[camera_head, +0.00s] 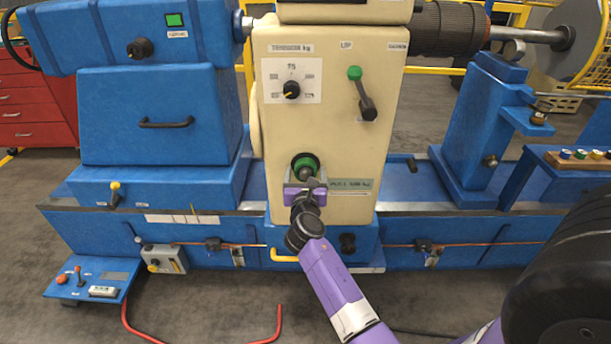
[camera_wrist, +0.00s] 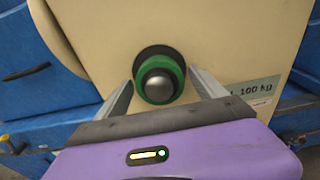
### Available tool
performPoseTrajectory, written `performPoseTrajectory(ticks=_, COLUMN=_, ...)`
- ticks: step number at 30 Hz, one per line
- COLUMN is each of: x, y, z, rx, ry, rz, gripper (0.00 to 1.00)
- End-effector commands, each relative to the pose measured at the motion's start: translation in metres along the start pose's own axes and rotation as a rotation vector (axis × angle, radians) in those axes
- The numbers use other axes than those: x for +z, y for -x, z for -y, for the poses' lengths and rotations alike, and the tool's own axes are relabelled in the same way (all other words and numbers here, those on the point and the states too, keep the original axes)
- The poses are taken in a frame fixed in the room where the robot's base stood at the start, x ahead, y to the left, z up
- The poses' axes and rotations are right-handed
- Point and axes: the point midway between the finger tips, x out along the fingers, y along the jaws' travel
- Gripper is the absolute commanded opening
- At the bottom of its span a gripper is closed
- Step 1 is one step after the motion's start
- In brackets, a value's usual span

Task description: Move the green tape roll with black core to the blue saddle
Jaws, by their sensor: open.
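A green ring (camera_head: 305,164) with a dark centre is on the front of the cream machine housing. In the wrist view the green ring (camera_wrist: 160,78) surrounds a grey rounded knob and has a black disc behind it. I cannot tell whether it is the tape roll or a fixed part. My gripper (camera_head: 305,183) is right in front of it. In the wrist view the open fingers of my gripper (camera_wrist: 163,82) stand on either side of the ring, and contact cannot be made out. Several blue parts stand on the bed, including a blue upright (camera_head: 465,150); which is the saddle is unclear.
A wooden tray (camera_head: 570,160) with several small coloured round items is at the right. A blue control shelf (camera_head: 92,278) and red floor tubing (camera_head: 275,325) are low at the left.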

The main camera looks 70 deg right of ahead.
Motion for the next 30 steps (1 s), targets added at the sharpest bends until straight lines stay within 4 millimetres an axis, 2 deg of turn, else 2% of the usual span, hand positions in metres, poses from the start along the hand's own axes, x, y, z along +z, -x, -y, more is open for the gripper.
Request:
performPoseTrajectory(ticks=2, x=0.0, y=0.0, z=0.0, rx=0.0, ry=0.0, rz=0.0, gripper=0.8)
performPoseTrajectory(ticks=9, x=0.0, y=0.0, z=0.0, rx=0.0, ry=0.0, rz=0.0, gripper=0.35)
performPoseTrajectory(ticks=11, x=0.0, y=0.0, z=0.0, rx=0.0, ry=0.0, rz=0.0, gripper=0.26)
performPoseTrajectory(ticks=24, x=0.004, y=0.001, z=-0.001, rx=0.001, ry=0.0, rz=0.0, gripper=0.25)
performPoseTrajectory(ticks=30, x=0.003, y=0.012, z=-0.001, rx=0.0, ry=0.001, rz=-0.001, gripper=0.25)
